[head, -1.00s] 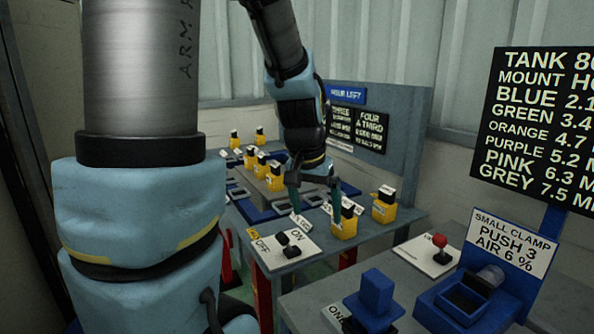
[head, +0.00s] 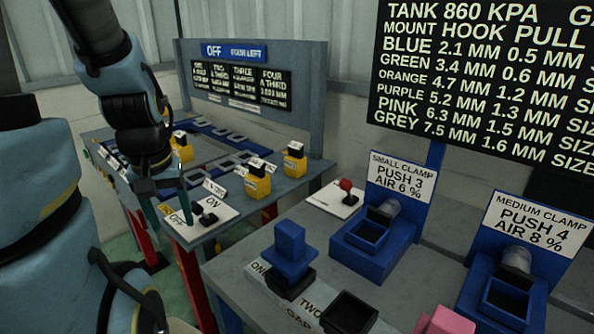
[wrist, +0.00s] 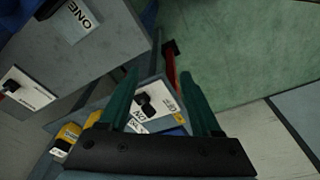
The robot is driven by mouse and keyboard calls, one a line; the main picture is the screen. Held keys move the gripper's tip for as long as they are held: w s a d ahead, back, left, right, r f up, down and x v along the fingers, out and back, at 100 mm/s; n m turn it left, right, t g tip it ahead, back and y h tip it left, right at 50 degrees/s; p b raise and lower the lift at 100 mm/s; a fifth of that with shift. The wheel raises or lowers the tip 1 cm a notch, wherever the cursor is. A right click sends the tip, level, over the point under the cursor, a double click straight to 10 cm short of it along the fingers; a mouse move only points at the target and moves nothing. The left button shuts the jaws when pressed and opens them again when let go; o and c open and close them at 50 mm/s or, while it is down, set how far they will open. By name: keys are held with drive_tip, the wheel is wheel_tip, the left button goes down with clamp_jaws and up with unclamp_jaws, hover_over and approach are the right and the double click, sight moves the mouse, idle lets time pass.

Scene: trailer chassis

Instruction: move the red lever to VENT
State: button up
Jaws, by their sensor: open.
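My gripper (head: 173,226) is open and empty, its green fingers pointing down at the near left edge of the grey bench, beside the black ON/OFF switch (head: 206,213). In the wrist view my gripper (wrist: 160,82) has that switch showing between its fingers. A red part also shows in the wrist view (wrist: 171,68), beyond the fingertips. A red ball knob (head: 346,185) stands on a white plate farther right. I cannot read a VENT label.
The near table holds a blue block (head: 289,245), a small clamp (head: 372,235) and a medium clamp (head: 505,295). Yellow-and-black blocks (head: 257,183) stand on the bench behind the switch. Green floor (wrist: 245,60) lies open beyond the fingers.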

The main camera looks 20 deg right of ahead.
drive_tip(key=w+d+f+n, duration=0.1)
drive_tip(key=d+n, duration=0.1)
drive_tip(key=w+d+f+n+b, duration=0.1)
drive_tip(key=d+n, duration=0.1)
drive_tip(key=d, duration=0.1)
drive_tip(key=w+d+f+n+t+h, duration=0.1)
drive_tip(key=d+n, duration=0.1)
drive_tip(key=shift+w+d+f+b, duration=0.15)
drive_tip(key=shift+w+d+b, duration=0.05)
drive_tip(key=shift+w+b, duration=0.1)
drive_tip(key=c, duration=0.7)
drive_tip(key=d+n, duration=0.1)
drive_tip(key=d, duration=0.1)
drive_tip(key=w+d+f+n+h, duration=0.1)
drive_tip(key=d+n, duration=0.1)
drive_tip(key=d+n+b, duration=0.1)
drive_tip(key=d+n, duration=0.1)
drive_tip(key=shift+w+d+f+t+h, duration=0.25)
drive_tip(key=shift+f+t+h, duration=0.05)
drive_tip(key=shift+f, duration=0.05)
clamp_jaws()
drive_tip(key=d+r+n+h+b, duration=0.1)
drive_tip(key=d+n+h, duration=0.1)
drive_tip(key=d+n, duration=0.5)
drive_tip(key=d+n+t+h+b, duration=0.1)
drive_tip(key=d+n+h, duration=0.1)
drive_tip(key=d+n, duration=0.4)
drive_tip(key=shift+w+d+r+n+h+b, duration=0.15)
drive_tip(key=shift+d+r+n+h+b, duration=0.2)
drive_tip(key=shift+d, duration=1.7)
